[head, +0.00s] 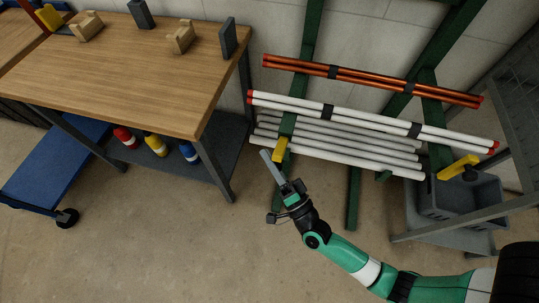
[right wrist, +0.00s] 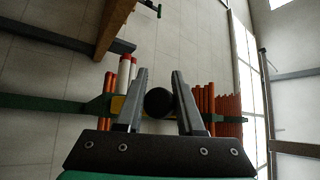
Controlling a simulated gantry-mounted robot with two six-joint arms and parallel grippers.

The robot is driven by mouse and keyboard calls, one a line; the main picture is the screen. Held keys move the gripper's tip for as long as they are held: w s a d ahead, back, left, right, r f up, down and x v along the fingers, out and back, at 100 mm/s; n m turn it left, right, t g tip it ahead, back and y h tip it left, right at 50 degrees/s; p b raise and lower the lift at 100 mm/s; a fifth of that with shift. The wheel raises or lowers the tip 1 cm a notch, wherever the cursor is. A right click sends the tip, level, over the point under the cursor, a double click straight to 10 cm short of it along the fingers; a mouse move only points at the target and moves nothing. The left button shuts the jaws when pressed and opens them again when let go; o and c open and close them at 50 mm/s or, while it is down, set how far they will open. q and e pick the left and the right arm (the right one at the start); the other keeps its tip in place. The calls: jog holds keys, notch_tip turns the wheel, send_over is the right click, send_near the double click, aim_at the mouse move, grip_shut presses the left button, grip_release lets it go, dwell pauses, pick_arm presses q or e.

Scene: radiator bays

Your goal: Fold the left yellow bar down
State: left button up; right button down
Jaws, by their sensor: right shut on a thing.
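The left yellow bar (head: 281,149) is at the left green post of the rack, in front of the ends of the white tubes. My right gripper (head: 274,170) is at this bar, its fingers shut on it. In the right wrist view, a round black end (right wrist: 158,102) sits between the two fingers, with a bit of yellow behind the left finger. The gripper hides part of the bar, so its exact tilt is hard to tell. A second yellow bar (head: 457,167) sticks out at the right green post. My left gripper is not in view.
White tubes with red ends (head: 370,115) and orange tubes (head: 370,80) rest on the rack above. A wooden workbench (head: 130,75) stands on the left, and a grey bin (head: 460,200) at the right. The floor in front of the rack is clear.

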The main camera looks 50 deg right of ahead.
jog(key=c, duration=0.9)
grip_release()
jog(key=shift+a, duration=0.15)
jog(key=o, duration=0.3)
jog(key=shift+s+a+f, duration=0.1)
jog(key=shift+s+a, duration=0.1)
jog(key=shift+a, duration=0.05)
jog(key=shift+o, duration=0.2)
jog(key=shift+w+d, duration=0.1)
jog(key=shift+d, duration=0.05)
